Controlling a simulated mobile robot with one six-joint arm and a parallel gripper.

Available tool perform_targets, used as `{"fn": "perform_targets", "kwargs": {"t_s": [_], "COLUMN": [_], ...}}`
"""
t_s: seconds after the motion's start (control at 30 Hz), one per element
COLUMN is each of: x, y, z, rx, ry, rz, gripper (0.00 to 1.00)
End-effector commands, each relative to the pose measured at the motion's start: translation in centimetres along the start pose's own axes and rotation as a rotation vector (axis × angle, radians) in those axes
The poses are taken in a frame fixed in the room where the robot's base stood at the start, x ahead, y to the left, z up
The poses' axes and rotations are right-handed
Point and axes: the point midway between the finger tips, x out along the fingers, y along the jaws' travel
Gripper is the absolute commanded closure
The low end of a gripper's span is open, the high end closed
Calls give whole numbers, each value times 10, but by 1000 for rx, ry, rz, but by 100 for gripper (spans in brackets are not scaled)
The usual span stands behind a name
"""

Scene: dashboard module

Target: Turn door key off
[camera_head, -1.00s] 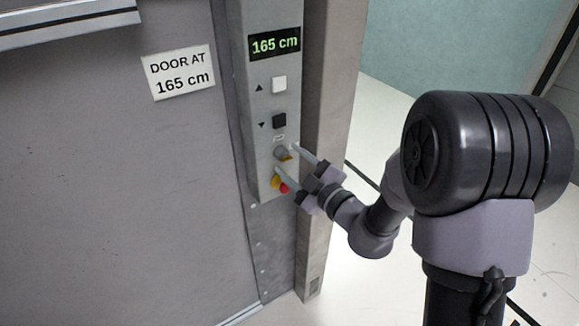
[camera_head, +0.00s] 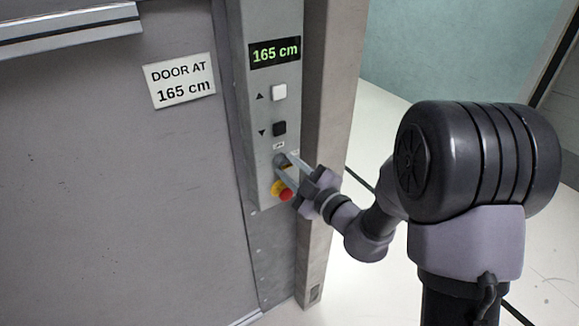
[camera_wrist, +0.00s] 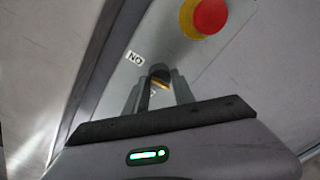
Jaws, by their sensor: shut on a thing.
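The key switch (camera_head: 279,159) is a small grey round part on the control panel, below the black button. My gripper (camera_head: 284,161) reaches it from the right, with its fingers shut on the key. In the wrist view the key's dark head (camera_wrist: 158,71) shows between the two fingertips (camera_wrist: 159,86), with a bit of yellow below it. A small label (camera_wrist: 135,57) beside it appears to read "ON" upside down. The fingers hide part of the key, and its exact angle is hard to tell.
A red emergency button (camera_head: 286,195) on a yellow base sits just below the key, close to my fingers. Above are a black button (camera_head: 279,128), a white button (camera_head: 280,92) and a display (camera_head: 275,52) reading 165 cm. A grey post (camera_head: 327,100) stands right of the panel.

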Motion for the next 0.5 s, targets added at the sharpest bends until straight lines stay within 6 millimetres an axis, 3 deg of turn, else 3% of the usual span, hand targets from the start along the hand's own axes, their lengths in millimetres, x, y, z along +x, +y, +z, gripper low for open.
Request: {"fn": "perform_targets", "kwargs": {"t_s": [0.5], "x": [0], "y": [2], "z": [-2], "rx": [-408], "ry": [-22], "rz": [-24], "gripper": [100]}}
